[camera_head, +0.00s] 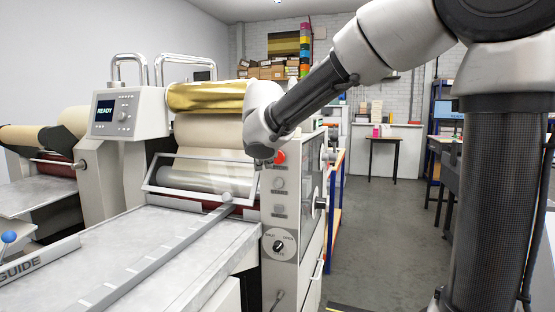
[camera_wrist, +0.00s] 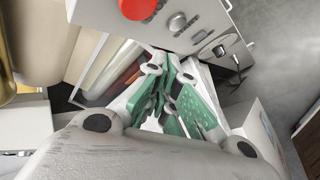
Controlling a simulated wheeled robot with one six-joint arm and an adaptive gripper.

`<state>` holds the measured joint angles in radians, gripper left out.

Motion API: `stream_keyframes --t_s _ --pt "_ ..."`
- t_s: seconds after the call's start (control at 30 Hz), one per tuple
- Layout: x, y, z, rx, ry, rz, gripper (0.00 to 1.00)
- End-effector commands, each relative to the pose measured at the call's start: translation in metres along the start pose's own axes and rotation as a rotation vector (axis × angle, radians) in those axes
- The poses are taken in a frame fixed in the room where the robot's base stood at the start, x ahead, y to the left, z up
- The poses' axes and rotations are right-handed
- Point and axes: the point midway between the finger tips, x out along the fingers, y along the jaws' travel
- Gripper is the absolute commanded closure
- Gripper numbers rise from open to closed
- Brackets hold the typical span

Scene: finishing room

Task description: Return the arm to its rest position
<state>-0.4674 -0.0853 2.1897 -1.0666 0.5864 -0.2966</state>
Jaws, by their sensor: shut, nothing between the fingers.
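My arm reaches in from the upper right in the head view, and its wrist end (camera_head: 262,122) is in front of the laminating machine's gold and cream rolls, near the red button (camera_head: 280,157). The gripper fingers do not show clearly in the head view. In the wrist view my gripper (camera_wrist: 163,98) shows its green-padded fingers drawn together with nothing between them. The red button also shows in the wrist view (camera_wrist: 138,8), above the fingers. The arm is bent and extended over the machine's right side.
The machine's control display (camera_head: 105,110) reads READY. Its feed table (camera_head: 150,250) with a guide bar (camera_head: 170,252) lies at the front left. The dial (camera_head: 279,246) is on the side panel. A small dark table (camera_head: 384,140) stands at the back. The grey floor (camera_head: 385,235) to the right is clear.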

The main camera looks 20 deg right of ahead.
Motion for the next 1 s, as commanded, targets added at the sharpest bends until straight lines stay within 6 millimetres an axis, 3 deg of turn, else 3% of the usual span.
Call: stream_keyframes --t_s 0.47,0.53,0.67,0.83,0.9,1.0 --pt "0.000 -0.001 0.002 0.021 -0.008 -0.003 1.00" --pt "0.003 -0.015 0.011 0.099 -0.035 -0.048 1.00" --pt "0.002 -0.079 0.039 0.332 -0.109 -0.214 1.00" --pt "-0.051 -0.189 0.114 0.837 -0.234 -0.453 1.00" --pt "-0.080 -0.235 0.134 1.059 -0.264 -0.538 1.00" --pt "-0.115 -0.281 0.148 1.307 -0.265 -0.608 1.00"
